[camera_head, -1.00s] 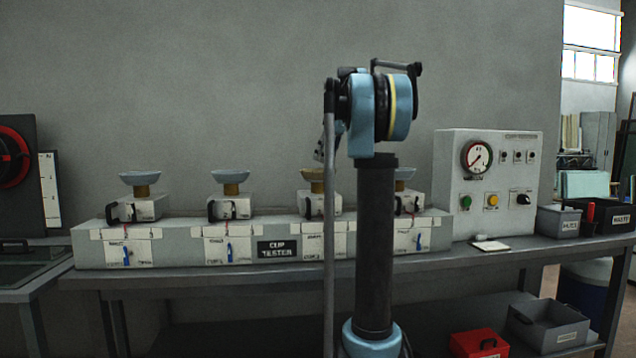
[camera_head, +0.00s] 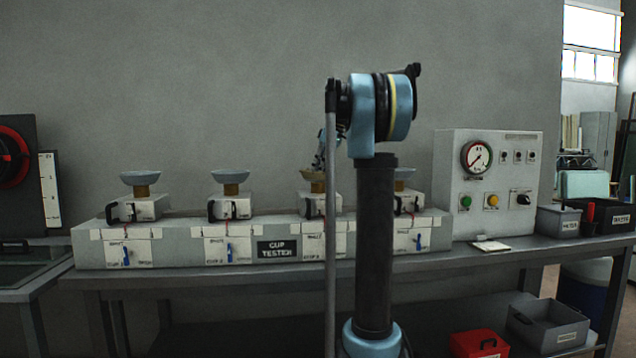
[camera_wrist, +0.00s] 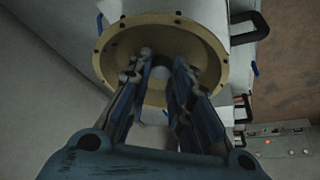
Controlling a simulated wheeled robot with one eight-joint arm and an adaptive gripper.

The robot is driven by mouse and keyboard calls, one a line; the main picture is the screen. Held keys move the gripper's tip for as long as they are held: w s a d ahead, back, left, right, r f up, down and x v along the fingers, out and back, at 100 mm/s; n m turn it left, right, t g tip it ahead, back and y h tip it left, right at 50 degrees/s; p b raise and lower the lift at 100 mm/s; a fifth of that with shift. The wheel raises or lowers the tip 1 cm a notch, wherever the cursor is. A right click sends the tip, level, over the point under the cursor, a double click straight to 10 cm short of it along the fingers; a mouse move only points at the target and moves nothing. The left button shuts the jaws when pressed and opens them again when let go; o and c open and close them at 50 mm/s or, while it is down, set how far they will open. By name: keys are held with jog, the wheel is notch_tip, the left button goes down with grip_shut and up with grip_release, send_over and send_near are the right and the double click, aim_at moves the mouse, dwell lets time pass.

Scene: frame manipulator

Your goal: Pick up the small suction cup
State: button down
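Cup-shaped pieces stand on a row of test stations in the head view. The third has a tan, brass-coloured bowl (camera_head: 313,174), partly behind my arm. The others carry pale blue-grey cups, such as the far left one (camera_head: 140,178) and the second one (camera_head: 230,177). My gripper (camera_head: 320,158) is just above the tan bowl. In the wrist view, the tan bowl (camera_wrist: 106,62) opens under my gripper (camera_wrist: 161,72). The two fingers are apart, with their tips over or inside the bowl's mouth. A pale round spot shows between them. Whether the tips touch anything cannot be told.
The grey cup tester (camera_head: 180,248) runs along the bench, with blue levers on its front. Black handles stick out beside each station. A control box (camera_head: 490,185) with a gauge stands at the right, near small bins (camera_head: 558,222). The wall behind is bare.

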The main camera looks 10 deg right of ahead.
jog(key=shift+r, duration=0.15)
notch_tip(320, 180, up, 15)
dwell(1.6)
dwell(0.3)
